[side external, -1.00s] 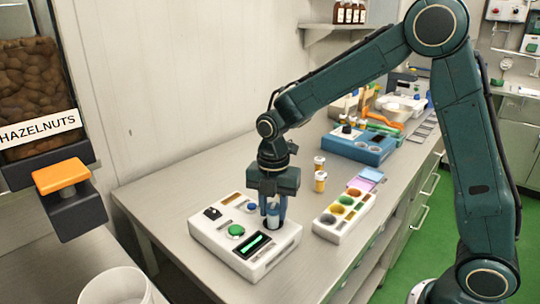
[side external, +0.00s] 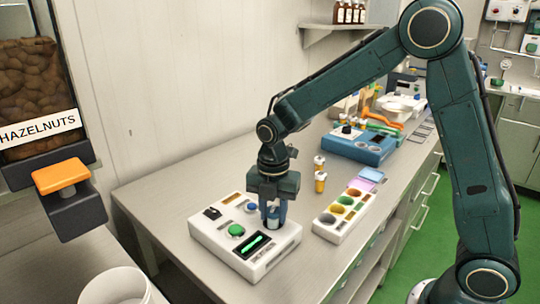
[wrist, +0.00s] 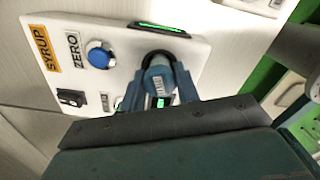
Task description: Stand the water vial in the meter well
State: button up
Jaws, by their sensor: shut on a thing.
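The white meter (side external: 213,230) sits on the bench, with a green button, a blue button and a lit green display on top. My gripper (side external: 273,217) is over its right part, pointing down. It is shut on the water vial (wrist: 159,82), a small pale-blue vial with a label, held between the two blue fingers. The vial looks upright and is over or partly in the dark round meter well (wrist: 157,57). The fingers hide much of the vial and well, so I cannot tell how deep it sits.
A white tray with several coloured round wells (side external: 343,212) lies right of the meter. A blue device (side external: 358,146) is farther back. The bench left of the meter is clear.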

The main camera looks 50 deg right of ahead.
aim_at(273, 209)
jog(key=shift+f, duration=0.15)
jog(key=o, duration=0.7)
jog(key=shift+r, duration=0.25)
notch_tip(273, 209, up, 11)
jog(key=shift+f, duration=0.2)
dwell(1.0)
dwell(0.4)
